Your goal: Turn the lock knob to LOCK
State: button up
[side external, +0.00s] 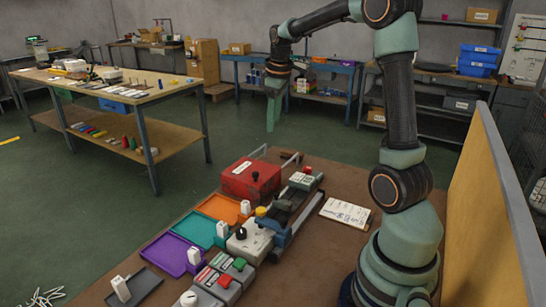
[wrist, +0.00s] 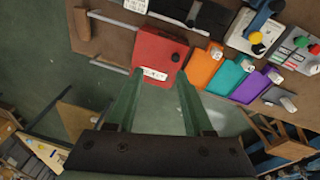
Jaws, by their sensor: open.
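Which knob is the lock knob is not clear, as its lettering is too small to read. A white box (side external: 250,243) carries a black knob (side external: 241,233), beside a yellow knob (side external: 261,211). A red box (side external: 248,182) also has a small dark knob on top, which shows in the wrist view (wrist: 175,57). A grey box at the front edge has a pale round knob (side external: 188,298). My gripper (side external: 271,125) is open and empty, high above and beyond the red box, touching nothing. In the wrist view its fingers (wrist: 160,76) point toward the red box.
Orange (side external: 213,208), teal (side external: 186,226) and purple (side external: 165,252) trays with white tags lie left of the boxes. Boxes with green buttons (side external: 239,263) stand in front. A white card (side external: 345,212) lies at the right. A tan panel (side external: 492,210) borders the right side.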

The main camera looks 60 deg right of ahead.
jog(key=d+f+m, duration=0.4)
jog(key=d+m, duration=0.2)
jog(key=d, duration=0.2)
jog(key=m+g+y, duration=0.1)
jog(key=m+g, duration=0.1)
jog(key=m, duration=0.6)
send_near(308, 167)
notch_tip(308, 167, down, 9)
jog(key=shift+s+a+r, duration=0.1)
jog(key=shift+a, duration=0.05)
grip_shut()
